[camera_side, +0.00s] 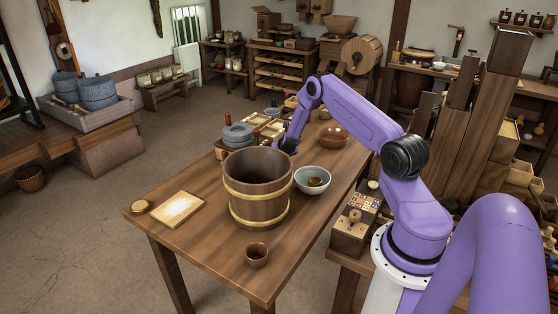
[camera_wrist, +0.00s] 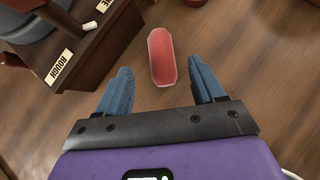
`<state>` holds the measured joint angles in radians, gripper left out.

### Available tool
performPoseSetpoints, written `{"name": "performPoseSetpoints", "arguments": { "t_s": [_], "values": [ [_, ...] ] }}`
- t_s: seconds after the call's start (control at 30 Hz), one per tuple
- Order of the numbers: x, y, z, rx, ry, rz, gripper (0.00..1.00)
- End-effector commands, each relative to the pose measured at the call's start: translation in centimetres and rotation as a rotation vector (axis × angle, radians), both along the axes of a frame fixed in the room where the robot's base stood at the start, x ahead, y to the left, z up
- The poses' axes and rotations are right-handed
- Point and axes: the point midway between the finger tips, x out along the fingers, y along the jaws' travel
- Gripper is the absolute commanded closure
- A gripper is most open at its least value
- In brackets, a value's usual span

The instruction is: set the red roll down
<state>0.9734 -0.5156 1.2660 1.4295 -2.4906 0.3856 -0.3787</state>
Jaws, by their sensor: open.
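The red roll (camera_wrist: 162,57), a rounded long piece with a pale edge, appears in the wrist view lying on the brown wooden tabletop (camera_wrist: 235,45). My gripper (camera_wrist: 160,76) is open, with its blue fingers spread to the left and right of the roll's near end. Gaps show between the roll and both fingers, and neither seems to touch it. I cannot tell the height of the fingers above the table. In the side view my gripper (camera_side: 288,146) is low over the table behind the wooden bucket (camera_side: 257,190); its fingers and the roll are hidden there.
A dark wooden box labelled ROUGH (camera_wrist: 60,66) stands close left of the fingers in the wrist view. In the side view, grey stones (camera_side: 238,136), a pale bowl (camera_side: 312,182) and a brown bowl (camera_side: 333,138) stand near my gripper.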

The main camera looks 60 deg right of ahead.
Motion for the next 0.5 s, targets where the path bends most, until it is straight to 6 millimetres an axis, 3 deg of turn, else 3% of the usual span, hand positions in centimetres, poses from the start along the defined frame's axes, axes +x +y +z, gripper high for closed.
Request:
{"name": "performPoseSetpoints", "arguments": {
  "t_s": [0.5],
  "values": [
    [2.0, -2.3, -3.7, 0.001, 0.0, -0.001, 0.32]
  ]
}}
